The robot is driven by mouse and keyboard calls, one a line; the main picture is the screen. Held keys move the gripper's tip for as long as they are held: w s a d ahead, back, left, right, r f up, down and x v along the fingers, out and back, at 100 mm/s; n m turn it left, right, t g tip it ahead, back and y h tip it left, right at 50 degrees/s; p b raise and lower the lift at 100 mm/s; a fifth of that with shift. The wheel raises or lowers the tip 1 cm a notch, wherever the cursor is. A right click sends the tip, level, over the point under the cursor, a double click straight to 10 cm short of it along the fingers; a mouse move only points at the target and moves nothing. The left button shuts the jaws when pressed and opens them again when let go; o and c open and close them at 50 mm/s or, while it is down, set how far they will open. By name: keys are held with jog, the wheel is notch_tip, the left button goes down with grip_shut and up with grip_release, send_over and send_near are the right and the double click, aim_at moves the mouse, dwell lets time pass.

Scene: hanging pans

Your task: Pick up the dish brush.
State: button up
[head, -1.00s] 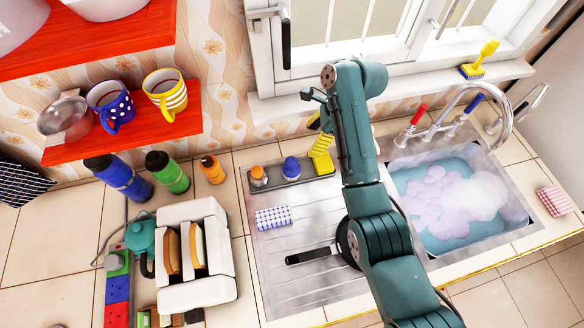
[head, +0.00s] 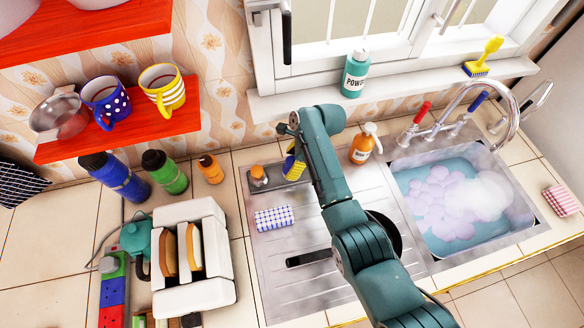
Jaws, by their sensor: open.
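My gripper (head: 295,160) points down over the grey caddy at the back of the drainboard. Its yellow fingers show beside my arm and partly cover a small blue-topped item (head: 288,167) in the caddy. The gripper is open; whether it touches this item is unclear. An orange-topped item (head: 258,177) sits just left of it; both could be round knob-handled brushes. Another brush (head: 482,58), with a yellow handle and blue-edged head, stands on the window sill at the right, well apart from my gripper. I cannot tell which is the dish brush.
A soap bottle (head: 363,145) stands right of my arm, and a green powder bottle (head: 354,74) on the sill. A blue-patterned sponge (head: 273,218) and a pan (head: 385,232) lie on the drainboard (head: 290,285). The foamy sink (head: 462,262) is right.

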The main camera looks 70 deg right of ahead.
jog(key=c, duration=1.3)
jog(key=shift+r, duration=0.15)
jog(key=shift+a+r, duration=0.1)
jog(key=shift+r, duration=0.15)
notch_tip(320, 180, up, 6)
jog(key=shift+s+r+p, duration=0.1)
jog(key=shift+p, duration=0.6)
jog(key=s+a, duration=0.3)
jog(key=a, duration=0.2)
jog(key=s+a+p, duration=0.1)
jog(key=s+a, duration=0.3)
jog(key=a, duration=0.1)
jog(key=s+a+p, duration=0.1)
jog(key=s+a, duration=0.3)
jog(key=a, duration=0.2)
jog(key=shift+s+a, duration=0.1)
jog(key=shift+s, duration=0.05)
